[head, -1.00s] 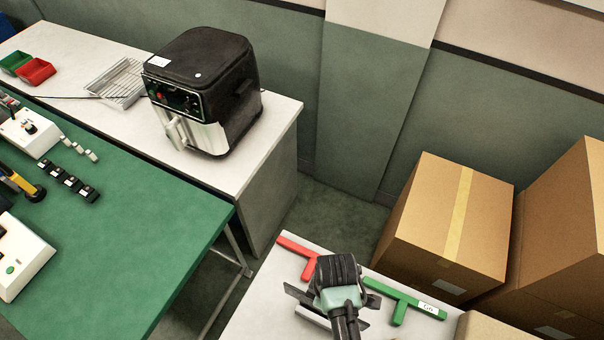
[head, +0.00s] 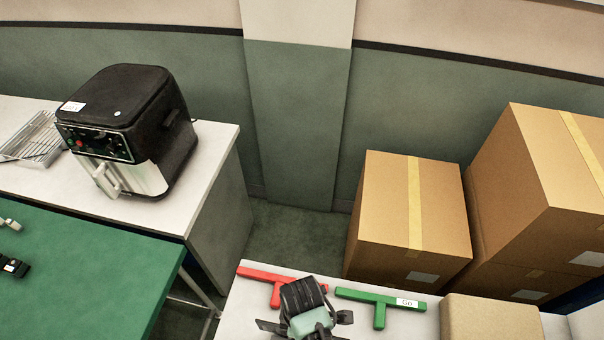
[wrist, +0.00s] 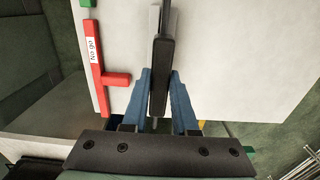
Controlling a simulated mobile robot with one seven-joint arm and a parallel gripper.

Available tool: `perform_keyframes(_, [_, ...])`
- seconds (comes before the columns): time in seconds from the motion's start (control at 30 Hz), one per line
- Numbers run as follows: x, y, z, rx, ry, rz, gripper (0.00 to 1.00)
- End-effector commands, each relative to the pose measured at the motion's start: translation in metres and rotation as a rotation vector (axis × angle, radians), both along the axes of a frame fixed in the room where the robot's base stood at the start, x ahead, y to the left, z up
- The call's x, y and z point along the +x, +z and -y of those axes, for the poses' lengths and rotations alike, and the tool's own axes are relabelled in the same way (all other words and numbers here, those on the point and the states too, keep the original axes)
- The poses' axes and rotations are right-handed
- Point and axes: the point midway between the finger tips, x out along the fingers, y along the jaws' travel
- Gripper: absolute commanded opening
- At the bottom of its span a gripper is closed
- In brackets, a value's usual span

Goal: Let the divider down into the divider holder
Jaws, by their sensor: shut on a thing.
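My gripper (wrist: 161,105) has its blue fingers shut on a dark, narrow bar, which I take to be the divider (wrist: 160,75). In the wrist view the divider runs up from between the fingertips. A light grey piece shows beside the divider's far end; it may be the divider holder (wrist: 153,20), but I cannot tell whether they touch. In the head view my gripper (head: 308,322) is over the white table (head: 238,315), at the bottom edge. My wrist hides the fingertips and most of the divider there.
A red T-shaped piece (head: 270,275), marked "No go" in the wrist view (wrist: 96,65), and a green "Go" T-piece (head: 379,312) lie beside my gripper. Cardboard boxes (head: 405,220) stand behind and right. An air fryer (head: 130,130) and green table (head: 80,270) are left.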

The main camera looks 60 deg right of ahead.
Motion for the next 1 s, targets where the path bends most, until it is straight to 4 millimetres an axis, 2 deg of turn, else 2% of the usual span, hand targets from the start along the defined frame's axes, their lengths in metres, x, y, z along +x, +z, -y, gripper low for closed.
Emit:
perform_keyframes(0.03, [0.0, -0.007, 0.0, -0.001, 0.0, 0.0, 0.0])
perform_keyframes(0.7, [0.0, -0.048, 0.0, 0.0, 0.0, 0.0, 0.0])
perform_keyframes(1.0, [0.0, -0.058, 0.0, 0.0, 0.0, 0.0, 0.0])
